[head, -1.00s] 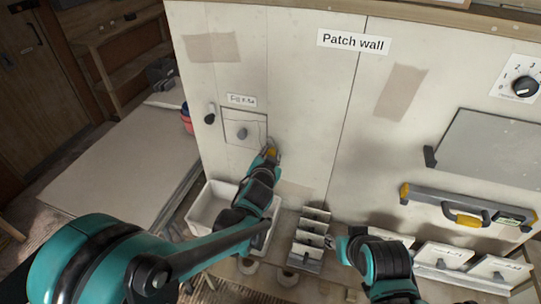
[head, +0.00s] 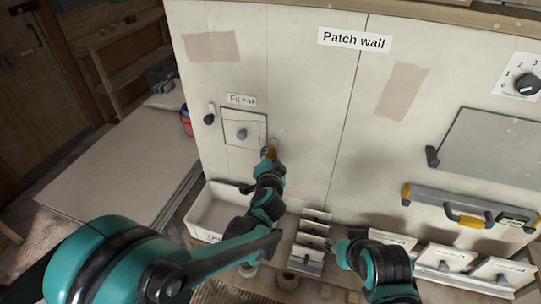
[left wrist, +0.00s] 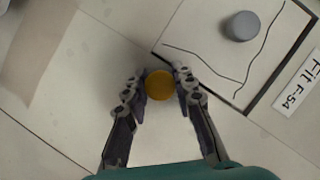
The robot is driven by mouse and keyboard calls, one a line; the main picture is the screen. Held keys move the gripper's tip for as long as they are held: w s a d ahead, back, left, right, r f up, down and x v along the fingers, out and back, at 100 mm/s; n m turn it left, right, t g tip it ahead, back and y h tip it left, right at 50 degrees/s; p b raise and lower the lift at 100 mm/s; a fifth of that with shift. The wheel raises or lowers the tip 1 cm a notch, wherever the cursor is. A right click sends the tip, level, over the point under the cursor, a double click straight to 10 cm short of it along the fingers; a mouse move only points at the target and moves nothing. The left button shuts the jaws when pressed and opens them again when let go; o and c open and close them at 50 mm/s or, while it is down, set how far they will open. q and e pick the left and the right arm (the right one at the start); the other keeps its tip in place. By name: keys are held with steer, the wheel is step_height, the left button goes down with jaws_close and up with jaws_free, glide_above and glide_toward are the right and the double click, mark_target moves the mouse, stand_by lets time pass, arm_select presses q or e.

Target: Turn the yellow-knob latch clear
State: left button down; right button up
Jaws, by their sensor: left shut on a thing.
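The yellow knob (left wrist: 160,85) sits between the two fingers of my left gripper (left wrist: 160,86), which is shut on it in the left wrist view. In the head view my left gripper (head: 269,153) is at the lower right corner of the square hatch panel (head: 235,138); the fingers hide most of the latch there. The hatch has a round grey knob (head: 242,134), also visible in the left wrist view (left wrist: 242,25). A dark-knobbed latch (head: 209,115) is at the hatch's left side. My right gripper (head: 335,244) is low, away from the hatch; its jaw opening is unclear.
The patch wall (head: 310,110) is flat around the hatch. A white bin (head: 196,222) and a slotted rack (head: 309,239) stand below. A level with a yellow handle (head: 466,220) and a grey board (head: 495,150) are at right.

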arm_select(q)
steer(key=c, duration=1.2)
jaws_free()
steer(key=v, duration=1.2)
steer(key=shift+a, duration=0.1)
